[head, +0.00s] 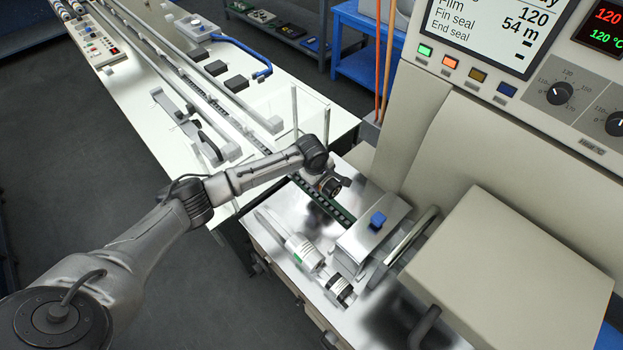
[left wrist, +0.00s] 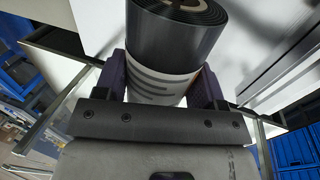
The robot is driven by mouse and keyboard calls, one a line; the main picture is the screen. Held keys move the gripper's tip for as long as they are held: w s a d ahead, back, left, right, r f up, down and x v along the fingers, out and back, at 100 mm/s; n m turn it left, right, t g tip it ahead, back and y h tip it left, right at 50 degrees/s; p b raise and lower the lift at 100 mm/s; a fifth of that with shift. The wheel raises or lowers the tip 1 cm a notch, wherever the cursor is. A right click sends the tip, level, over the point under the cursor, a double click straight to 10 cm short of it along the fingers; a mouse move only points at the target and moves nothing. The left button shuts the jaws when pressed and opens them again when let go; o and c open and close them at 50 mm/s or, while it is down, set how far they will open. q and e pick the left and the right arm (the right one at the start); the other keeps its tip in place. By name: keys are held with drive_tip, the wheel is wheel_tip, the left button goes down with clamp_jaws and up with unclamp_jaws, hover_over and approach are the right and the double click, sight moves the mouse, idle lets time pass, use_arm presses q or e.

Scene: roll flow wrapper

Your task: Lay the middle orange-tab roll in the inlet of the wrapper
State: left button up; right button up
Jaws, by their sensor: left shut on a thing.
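My left gripper (head: 329,184) is above the metal deck in front of the wrapper, over the dark infeed chain (head: 322,204). In the left wrist view its two dark fingers (left wrist: 160,85) are shut on a roll (left wrist: 170,45) with a dark wound end and a white printed label. In the head view the held roll is mostly hidden by the gripper. A white roll with a green tab (head: 305,252) and a roll with a black-and-white end (head: 340,289) lie on the deck, nearer me. My right gripper is out of view.
A metal housing with a blue knob (head: 377,221) stands right of the chain, beside a curved metal handle (head: 410,243). The beige wrapper body (head: 490,140) fills the right. A clear guard with upright posts (head: 294,112) stands behind my gripper, by the white conveyor table (head: 150,70).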

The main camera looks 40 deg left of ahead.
use_arm(q)
drive_tip(key=shift+f+b, duration=0.7)
drive_tip(key=shift+b, duration=0.2)
wheel_tip(320, 180, down, 3)
drive_tip(key=b, duration=0.4)
drive_tip(key=shift+f, duration=1.45)
drive_tip(key=o, duration=1.2)
drive_tip(key=p+v, duration=0.3)
drive_tip(key=v, duration=1)
drive_tip(key=shift+r, duration=0.35)
